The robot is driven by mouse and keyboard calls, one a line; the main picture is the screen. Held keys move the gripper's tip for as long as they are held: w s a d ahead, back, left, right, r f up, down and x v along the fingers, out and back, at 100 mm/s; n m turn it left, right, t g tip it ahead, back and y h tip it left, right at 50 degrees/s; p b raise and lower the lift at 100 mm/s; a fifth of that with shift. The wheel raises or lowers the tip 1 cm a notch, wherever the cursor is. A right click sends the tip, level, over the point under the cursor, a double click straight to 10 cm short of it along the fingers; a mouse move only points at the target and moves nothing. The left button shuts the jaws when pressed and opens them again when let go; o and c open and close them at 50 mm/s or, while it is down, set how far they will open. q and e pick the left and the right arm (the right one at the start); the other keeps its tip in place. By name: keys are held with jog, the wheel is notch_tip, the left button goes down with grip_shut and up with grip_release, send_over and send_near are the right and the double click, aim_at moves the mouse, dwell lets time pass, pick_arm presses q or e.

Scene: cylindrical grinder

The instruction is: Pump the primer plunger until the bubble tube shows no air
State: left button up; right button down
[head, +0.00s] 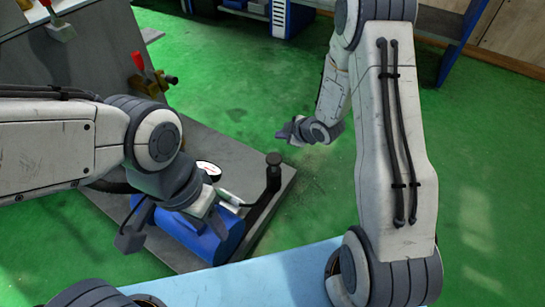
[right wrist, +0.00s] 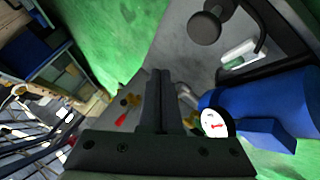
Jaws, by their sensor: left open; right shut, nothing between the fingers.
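The primer plunger (head: 273,176) stands up with a round black knob (head: 273,159) at the corner of a grey plate. In the right wrist view the knob (right wrist: 205,28) is at the top. The bubble tube (head: 229,197) is a small pale tube with some green, left of the plunger; it also shows in the right wrist view (right wrist: 238,53). Whether it holds air is too small to tell. My right gripper (head: 284,133) is shut and empty, above and beyond the knob, apart from it. My left gripper (head: 168,230) is open over the blue tank (head: 222,241), partly hiding it.
A round white gauge (head: 209,170) sits by the tank. A brass valve with a red handle (head: 146,75) stands at the back of the grey plate (head: 215,150). A light blue surface (head: 250,275) lies in front. Green floor (head: 310,190) is clear to the right.

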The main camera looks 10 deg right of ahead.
jog(key=b, duration=0.7)
send_over(276, 159)
notch_tip(276, 159, down, 8)
jog(key=shift+s+d+r, duration=0.1)
jog(key=shift+r, duration=0.1)
jog(key=shift+f+b, duration=0.35)
jog(key=shift+f, duration=0.2)
jog(key=shift+f, duration=0.1)
dwell(1.2)
jog(key=shift+f, duration=0.3)
jog(key=shift+f+b, duration=1.45)
jog(key=shift+f, duration=0.2)
dwell(1.3)
jog(key=shift+r, duration=0.1)
dwell(0.3)
jog(key=shift+r+p, duration=1.9)
jog(key=shift+r, duration=0.05)
